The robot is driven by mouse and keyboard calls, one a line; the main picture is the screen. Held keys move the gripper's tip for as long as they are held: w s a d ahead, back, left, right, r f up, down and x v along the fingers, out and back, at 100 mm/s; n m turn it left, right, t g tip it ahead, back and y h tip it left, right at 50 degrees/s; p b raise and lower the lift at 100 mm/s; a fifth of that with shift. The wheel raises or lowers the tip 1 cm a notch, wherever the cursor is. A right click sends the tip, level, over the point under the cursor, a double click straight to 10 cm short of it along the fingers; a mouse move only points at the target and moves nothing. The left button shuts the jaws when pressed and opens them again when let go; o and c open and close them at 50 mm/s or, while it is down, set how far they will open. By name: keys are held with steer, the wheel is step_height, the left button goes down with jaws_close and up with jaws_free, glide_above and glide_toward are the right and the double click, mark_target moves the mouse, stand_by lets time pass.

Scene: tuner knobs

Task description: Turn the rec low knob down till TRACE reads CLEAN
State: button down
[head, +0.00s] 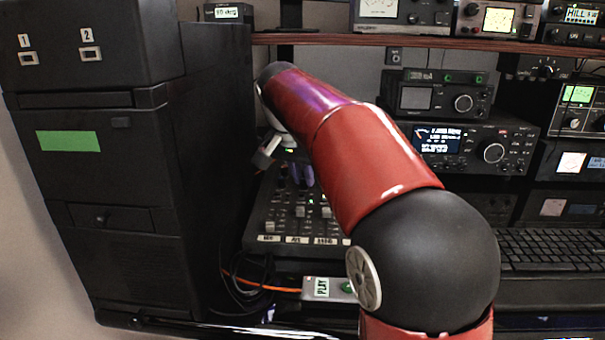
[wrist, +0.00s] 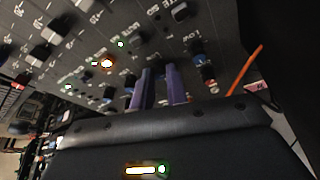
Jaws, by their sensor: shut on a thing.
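My gripper (head: 297,174) reaches down onto the grey mixer panel (head: 258,226) in the head view, its purple fingers partly hidden behind my red arm. In the wrist view my gripper (wrist: 160,72) has its two purple fingers at the panel (wrist: 225,40), with a gap between them. It is shut on a knob, which the fingers mostly hide; its label cannot be read clearly. No TRACE readout is legible in either view.
A tall black computer case (head: 125,200) stands left of the mixer. A PLAY box (head: 322,289) with an orange cable (head: 262,285) lies in front. Radios (head: 470,148) and a keyboard (head: 550,248) are at right. A shelf edge (head: 330,40) crosses above.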

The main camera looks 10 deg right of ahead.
steer(key=n+y+p, duration=0.1)
steer(key=n, duration=0.3)
steer(key=shift+d+r+t, duration=0.1)
steer(key=shift+t, duration=0.2)
steer(key=shift+n+y+p, duration=0.5)
steer(key=shift+n+p, duration=0.1)
steer(key=shift+n, duration=1.4)
steer(key=c, duration=1.4)
jaws_free()
steer(key=v, duration=0.7)
steer(key=shift+s+r+p, duration=0.3)
steer(key=shift+p, duration=0.1)
